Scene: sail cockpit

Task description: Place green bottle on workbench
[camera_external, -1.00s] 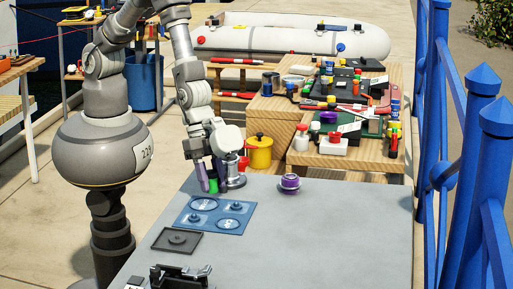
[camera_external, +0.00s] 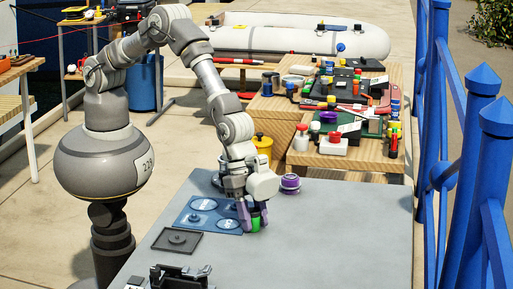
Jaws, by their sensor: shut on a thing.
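My gripper (camera_external: 253,219) has purple fingers and is shut on the green bottle (camera_external: 257,223). The bottle shows mostly as a green patch between the fingertips; the rest is hidden by the gripper. It is upright or nearly so, low over the grey workbench (camera_external: 330,235), just right of the blue panel. I cannot tell whether its base touches the surface.
The blue panel with round marks (camera_external: 180,218) and a dark square plate (camera_external: 168,247) lie left of my gripper. A purple-topped round item (camera_external: 290,183) stands behind it. A black fixture (camera_external: 180,277) is at the front. The right side of the workbench is clear.

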